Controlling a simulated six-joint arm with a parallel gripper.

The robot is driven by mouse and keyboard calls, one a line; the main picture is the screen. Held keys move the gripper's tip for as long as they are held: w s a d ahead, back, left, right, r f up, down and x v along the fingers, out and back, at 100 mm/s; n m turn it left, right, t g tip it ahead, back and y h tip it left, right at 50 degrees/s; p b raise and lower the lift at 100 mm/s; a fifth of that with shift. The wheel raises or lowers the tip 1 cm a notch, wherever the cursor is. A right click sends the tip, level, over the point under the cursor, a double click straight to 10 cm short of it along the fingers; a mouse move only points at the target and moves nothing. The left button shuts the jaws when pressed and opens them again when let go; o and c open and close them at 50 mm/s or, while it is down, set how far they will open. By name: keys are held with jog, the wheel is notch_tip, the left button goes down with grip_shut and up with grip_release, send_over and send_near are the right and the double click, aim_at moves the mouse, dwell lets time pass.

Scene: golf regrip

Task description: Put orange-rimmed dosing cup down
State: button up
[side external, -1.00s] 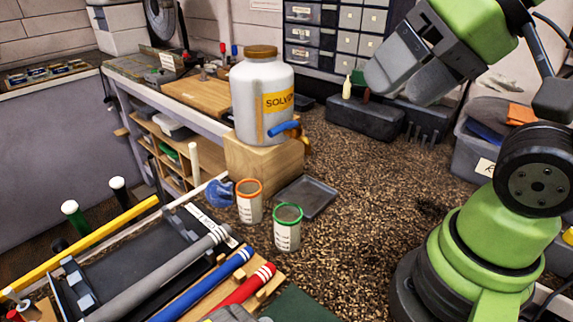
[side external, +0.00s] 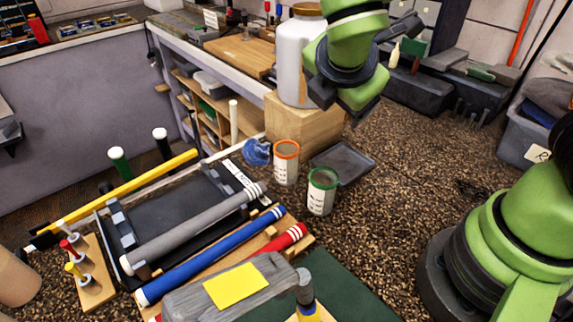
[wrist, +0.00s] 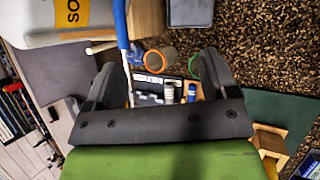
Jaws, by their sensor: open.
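The orange-rimmed dosing cup (side external: 285,169) is white with dark marks and stands upright on the speckled bench, in front of the wooden block. It also shows between my fingers in the wrist view (wrist: 154,62), well beyond them. A green-rimmed cup (side external: 321,196) stands upright close to its right. My gripper (side external: 345,101) is above and behind the cups, in front of the solvent jug (side external: 293,60). In the wrist view its fingers (wrist: 158,60) are spread apart, with nothing held between them. The fingertips are hard to make out in the side view.
Coloured grips (side external: 215,258) lie in front.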

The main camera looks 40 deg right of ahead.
aim_at(287, 153)
jog(key=w+a+f+n+t, duration=0.2)
jog(key=w+a+f+n, duration=0.1)
jog(key=a+f+n, duration=0.6)
jog(key=shift+n, duration=0.8)
jog(key=x, duration=0.3)
jog(key=d+x, duration=0.1)
jog(key=x, duration=0.3)
jog(key=r+x, duration=0.1)
jog(key=x, duration=0.2)
jog(key=shift+w+d+f, duration=0.1)
jog(key=shift+w+d, duration=0.1)
jog(key=shift+d, duration=0.35)
jog(key=c, duration=1)
jog(key=shift+c, duration=0.2)
